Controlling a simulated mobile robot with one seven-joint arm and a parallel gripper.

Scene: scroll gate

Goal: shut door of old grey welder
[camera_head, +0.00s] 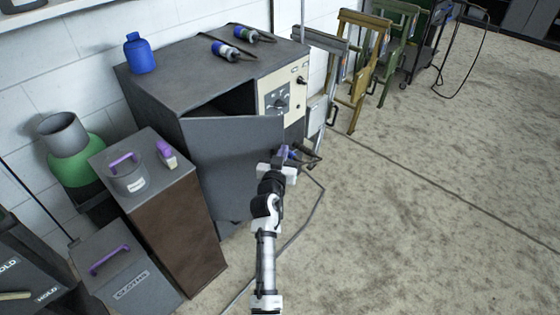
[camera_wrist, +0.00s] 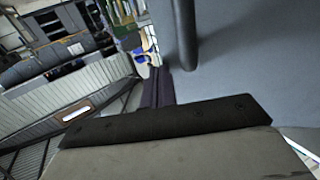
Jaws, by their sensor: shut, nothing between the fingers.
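The old grey welder (camera_head: 185,70) stands against the white wall, with a cream control panel (camera_head: 282,90) on its right front. Its grey door (camera_head: 232,160) is ajar and swung outward. A dark gap shows above the door's top edge, and the free edge is at the right. My gripper (camera_head: 287,153) is shut and empty, right beside that free edge; I cannot tell whether it touches. In the wrist view a plain grey surface, likely the door (camera_wrist: 260,60), fills the right side with a dark upright bar (camera_wrist: 184,35) on it. The dark purple fingers (camera_wrist: 157,88) are close to it.
A brown-sided cabinet (camera_head: 175,235) and a grey box (camera_head: 125,270) stand left of the door. A cable (camera_head: 305,215) lies on the floor. Open floor (camera_head: 430,210) is at the right.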

